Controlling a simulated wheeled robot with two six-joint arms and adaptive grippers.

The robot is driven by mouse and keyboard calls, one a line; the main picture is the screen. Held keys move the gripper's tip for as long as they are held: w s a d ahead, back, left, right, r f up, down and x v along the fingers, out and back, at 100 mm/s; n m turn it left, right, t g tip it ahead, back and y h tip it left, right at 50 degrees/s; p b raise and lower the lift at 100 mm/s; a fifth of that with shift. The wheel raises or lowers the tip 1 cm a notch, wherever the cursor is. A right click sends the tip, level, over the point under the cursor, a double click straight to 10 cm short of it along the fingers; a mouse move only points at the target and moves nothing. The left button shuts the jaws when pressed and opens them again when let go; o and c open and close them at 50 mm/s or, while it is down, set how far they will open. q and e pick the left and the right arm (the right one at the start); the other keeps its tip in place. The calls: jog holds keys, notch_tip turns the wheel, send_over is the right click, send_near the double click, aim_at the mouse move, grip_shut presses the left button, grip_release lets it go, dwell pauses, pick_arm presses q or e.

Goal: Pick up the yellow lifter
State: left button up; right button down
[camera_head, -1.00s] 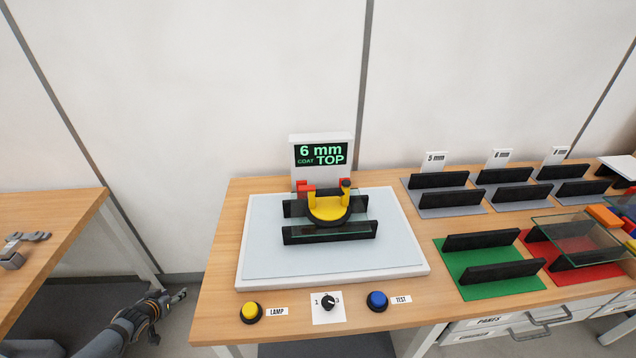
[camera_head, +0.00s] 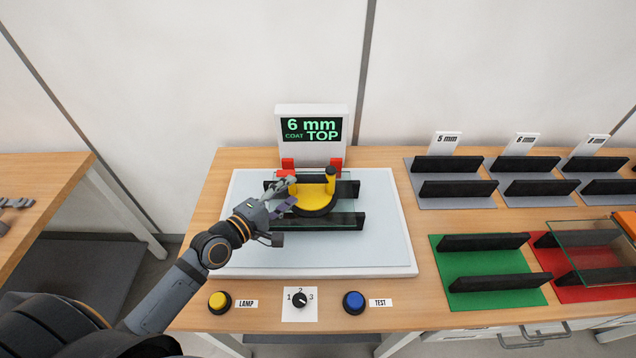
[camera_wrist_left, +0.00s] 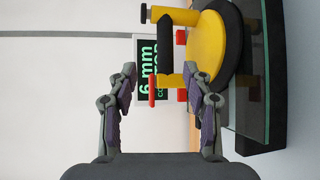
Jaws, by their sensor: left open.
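The yellow lifter (camera_head: 316,200) has a round yellow body with a black rim and two upright yellow posts. It sits on a glass pane (camera_head: 340,215) held between black rails on the white test plate. In the left wrist view the lifter (camera_wrist_left: 219,50) is upper right, with a black handle bar across its posts. My left gripper (camera_head: 288,193) is beside the lifter's left side in the head view, partly covering it. In the left wrist view my left gripper (camera_wrist_left: 165,90) is open and empty, with the lifter beyond its fingertips. My right gripper is not in view.
A display sign (camera_head: 311,133) reading "6 mm COAT TOP" stands behind the plate, with red blocks at its base. A yellow lamp button (camera_head: 220,302), a dial (camera_head: 299,300) and a blue test button (camera_head: 353,302) are in front. Black racks on green (camera_head: 487,265) and red mats stand right.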

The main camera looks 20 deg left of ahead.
aim_at(306, 182)
pick_arm(q)
jog(key=shift+w+d+r, duration=0.1)
jog(key=shift+w, duration=0.25)
jog(key=shift+x, duration=0.85)
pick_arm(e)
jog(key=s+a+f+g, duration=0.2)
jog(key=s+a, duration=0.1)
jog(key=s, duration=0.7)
pick_arm(q)
jog(key=x, duration=0.3)
jog(key=shift+w+d+f, duration=0.15)
jog(key=shift+w+f, duration=0.05)
jog(key=shift+f, duration=0.25)
jog(key=x, duration=0.3)
jog(key=shift+f, duration=0.2)
jog(key=shift+w+d, duration=0.1)
jog(key=shift+w, duration=0.05)
jog(key=shift+c, duration=0.5)
jog(key=shift+s, duration=0.2)
jog(key=c, duration=0.5)
grip_shut()
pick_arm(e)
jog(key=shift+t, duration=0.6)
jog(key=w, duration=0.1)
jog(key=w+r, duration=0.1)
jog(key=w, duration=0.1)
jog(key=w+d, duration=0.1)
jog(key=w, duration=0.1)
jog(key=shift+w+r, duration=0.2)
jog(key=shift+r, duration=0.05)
